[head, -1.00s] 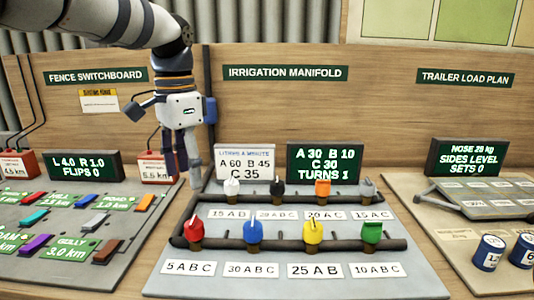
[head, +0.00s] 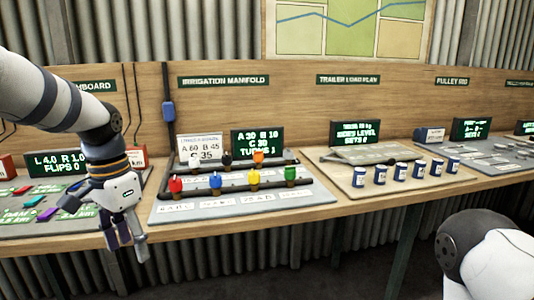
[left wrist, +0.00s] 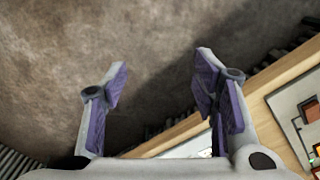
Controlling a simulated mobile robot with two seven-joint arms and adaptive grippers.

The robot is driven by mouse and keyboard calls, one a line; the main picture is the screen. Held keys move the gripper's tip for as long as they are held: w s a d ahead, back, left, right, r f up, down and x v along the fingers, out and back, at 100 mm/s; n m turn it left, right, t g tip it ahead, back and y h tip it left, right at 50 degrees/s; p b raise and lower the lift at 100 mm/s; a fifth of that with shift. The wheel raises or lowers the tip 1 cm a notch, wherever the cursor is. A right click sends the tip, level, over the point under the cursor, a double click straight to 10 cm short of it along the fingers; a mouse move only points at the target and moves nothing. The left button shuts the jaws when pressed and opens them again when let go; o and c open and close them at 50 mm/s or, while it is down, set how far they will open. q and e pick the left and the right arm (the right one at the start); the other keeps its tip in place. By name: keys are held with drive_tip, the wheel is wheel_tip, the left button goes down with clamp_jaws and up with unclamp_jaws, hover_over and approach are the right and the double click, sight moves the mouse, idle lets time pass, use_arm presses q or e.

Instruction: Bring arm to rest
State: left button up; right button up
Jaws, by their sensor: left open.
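My left gripper (head: 126,240) hangs fingers-down at the front edge of the bench, left of the irrigation board, in the head view. In the left wrist view its two purple-padded fingers (left wrist: 160,95) are spread apart with nothing between them, above the bare floor (left wrist: 100,50). My left arm comes in from the left edge and bends down at a dark joint. Part of my right arm (head: 490,255) shows at the lower right; its gripper is out of view.
The wooden bench (head: 345,205) runs across the view. The irrigation board (head: 300,198) carries several coloured valves. Blue cans (head: 380,175) stand on the load plan board to the right. The switchboard (head: 25,225) lies close left of my left gripper. Open floor lies before the bench.

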use_arm(q)
drive_tip(key=s+d+f+n+g, duration=0.15)
drive_tip(key=s+f, duration=0.25)
drive_tip(key=f, duration=0.7)
drive_tip(key=s+d+f+n+t, duration=0.15)
drive_tip(key=s+f, duration=0.25)
drive_tip(key=f, duration=0.7)
drive_tip(key=s+f+n, duration=0.1)
drive_tip(key=s+f, duration=0.3)
drive_tip(key=s, duration=0.9)
drive_tip(key=s+f+n+g, duration=0.1)
drive_tip(key=s+f, duration=0.4)
drive_tip(key=s, duration=0.9)
drive_tip(key=shift+n, duration=0.7)
drive_tip(key=shift+w, duration=0.1)
